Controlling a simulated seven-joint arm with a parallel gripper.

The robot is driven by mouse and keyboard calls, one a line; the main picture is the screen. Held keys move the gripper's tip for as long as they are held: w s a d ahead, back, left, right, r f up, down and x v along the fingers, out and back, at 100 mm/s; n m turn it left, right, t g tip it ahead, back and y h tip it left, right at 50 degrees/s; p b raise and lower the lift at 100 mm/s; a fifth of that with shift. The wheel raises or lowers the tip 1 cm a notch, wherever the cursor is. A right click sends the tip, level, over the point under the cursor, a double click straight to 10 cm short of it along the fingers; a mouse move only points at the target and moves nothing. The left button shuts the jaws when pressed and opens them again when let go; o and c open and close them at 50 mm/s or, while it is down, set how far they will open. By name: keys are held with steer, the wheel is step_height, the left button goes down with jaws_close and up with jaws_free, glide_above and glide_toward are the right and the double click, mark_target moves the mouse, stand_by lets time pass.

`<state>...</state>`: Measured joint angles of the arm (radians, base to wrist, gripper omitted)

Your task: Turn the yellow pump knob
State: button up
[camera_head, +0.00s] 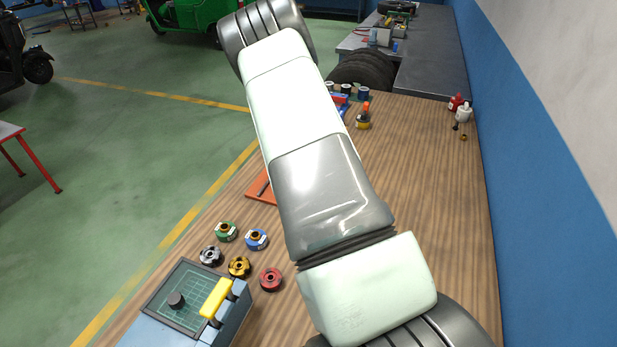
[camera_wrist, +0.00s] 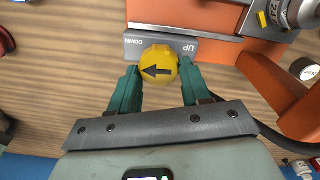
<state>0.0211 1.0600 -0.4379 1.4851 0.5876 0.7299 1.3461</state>
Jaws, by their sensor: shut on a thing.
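The yellow pump knob (camera_wrist: 158,62) shows in the wrist view, round, with a black arrow pointing left in the picture. It sits in front of a grey plate (camera_wrist: 140,42) marked DOWN and UP, on an orange lift part (camera_wrist: 190,14). My gripper (camera_wrist: 158,78) is shut on the knob, one green finger at each side. In the head view my arm hides the knob and the gripper; only a bit of the orange part (camera_head: 259,188) shows beside the arm.
Several coloured round parts, among them a red one (camera_head: 271,279), stand on the wooden table (camera_head: 430,180) near a blue case (camera_head: 235,325) with a yellow handle. An orange-topped bottle (camera_head: 364,118) stands behind my arm. The table's right side is mostly clear, along a blue wall.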

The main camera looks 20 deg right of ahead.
steer(key=shift+a+m, duration=0.1)
steer(key=shift+m, duration=0.2)
stand_by(0.4)
steer(key=o, duration=1.1)
steer(key=shift+c, duration=0.2)
step_height(320, 180, up, 11)
steer(key=shift+f, duration=0.1)
